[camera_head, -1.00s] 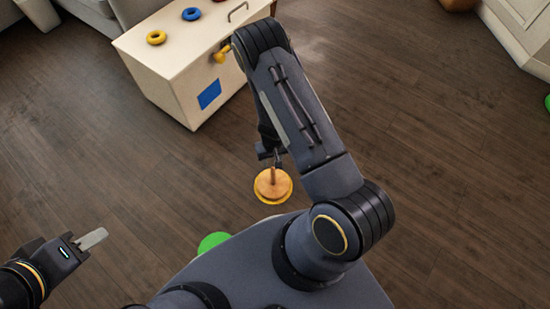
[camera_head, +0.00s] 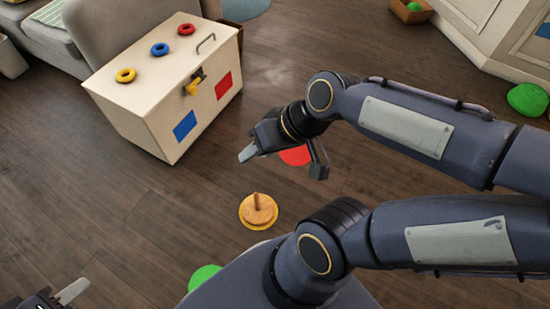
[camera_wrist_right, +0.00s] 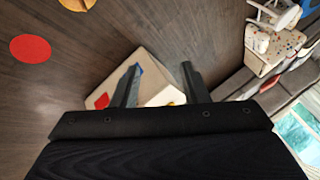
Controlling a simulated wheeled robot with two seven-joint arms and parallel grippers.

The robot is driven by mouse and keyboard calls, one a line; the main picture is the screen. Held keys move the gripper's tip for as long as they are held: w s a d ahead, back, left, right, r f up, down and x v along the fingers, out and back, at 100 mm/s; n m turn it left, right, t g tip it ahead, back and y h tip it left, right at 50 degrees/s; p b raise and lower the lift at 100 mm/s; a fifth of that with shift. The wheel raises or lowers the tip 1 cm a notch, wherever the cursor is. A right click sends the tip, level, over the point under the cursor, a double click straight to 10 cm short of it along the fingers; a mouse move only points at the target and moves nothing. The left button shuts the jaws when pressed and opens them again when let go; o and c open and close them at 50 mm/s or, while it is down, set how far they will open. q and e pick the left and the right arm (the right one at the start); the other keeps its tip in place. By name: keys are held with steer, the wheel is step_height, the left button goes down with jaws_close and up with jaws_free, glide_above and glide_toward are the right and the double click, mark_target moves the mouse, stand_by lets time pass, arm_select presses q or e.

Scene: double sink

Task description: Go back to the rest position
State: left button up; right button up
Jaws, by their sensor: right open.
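My right gripper (camera_head: 281,162) is in the middle of the head view, its two fingers spread wide with nothing between them. In the right wrist view the fingers (camera_wrist_right: 160,82) also stand apart and empty, with the white box beyond them. The right arm bends in from the right edge. My left gripper (camera_head: 70,292) shows only in part at the bottom left corner, with one pale finger visible, so its opening is hidden.
A white box (camera_head: 125,112) with yellow, blue and red rings on top stands at the upper left. A wooden peg base (camera_head: 258,210) sits on the floor, below a red disc (camera_head: 296,156). Open floor lies left.

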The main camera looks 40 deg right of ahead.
steer(key=s, duration=0.2)
steer(key=s+h, duration=0.1)
steer(key=s, duration=0.1)
steer(key=shift+d+r+t, duration=0.1)
steer(key=shift+d+t, duration=0.2)
steer(key=shift+d, duration=0.05)
steer(key=shift+w+r, duration=0.1)
step_height(320, 180, up, 31)
steer(key=p, duration=3.1)
